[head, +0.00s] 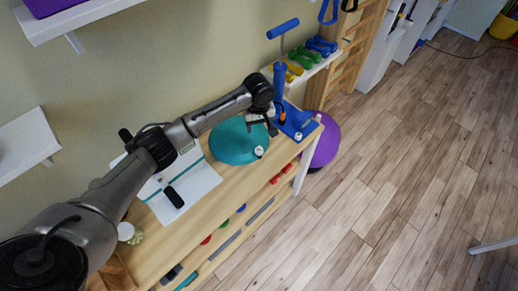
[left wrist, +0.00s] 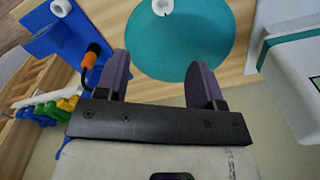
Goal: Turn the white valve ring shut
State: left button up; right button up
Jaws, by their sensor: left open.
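The white valve ring (head: 259,151) sits near the front edge of the teal round cushion (head: 232,146) on the wooden bench. In the left wrist view the white ring (left wrist: 163,7) shows at the top edge, partly cut off, on the teal cushion (left wrist: 165,45). My left gripper (head: 268,122) is over the cushion's back right side, apart from the ring. In the left wrist view its two fingers (left wrist: 159,78) are spread with nothing between them. My right gripper is not in view.
A blue pump (head: 279,80) stands on a blue base right of the cushion, with an orange-and-black hose end (head: 283,112) beside my gripper. A small white piece (head: 298,136) is on the blue base. Coloured dumbbells (head: 305,57) sit behind.

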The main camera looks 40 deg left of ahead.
aim_at(259, 149)
pick_arm(q)
jog(key=f+n, duration=0.1)
jog(key=f, duration=0.3)
jog(key=f+n+b, duration=0.1)
jog(key=f+n, duration=0.1)
jog(key=f, duration=0.3)
jog(key=f+n+b, duration=0.1)
jog(key=f+n, duration=0.1)
jog(key=f, duration=0.2)
jog(key=shift+s+d+f, duration=0.25)
jog(key=shift+d+f, duration=0.05)
jog(key=shift+f, duration=0.1)
jog(key=shift+c, duration=0.2)
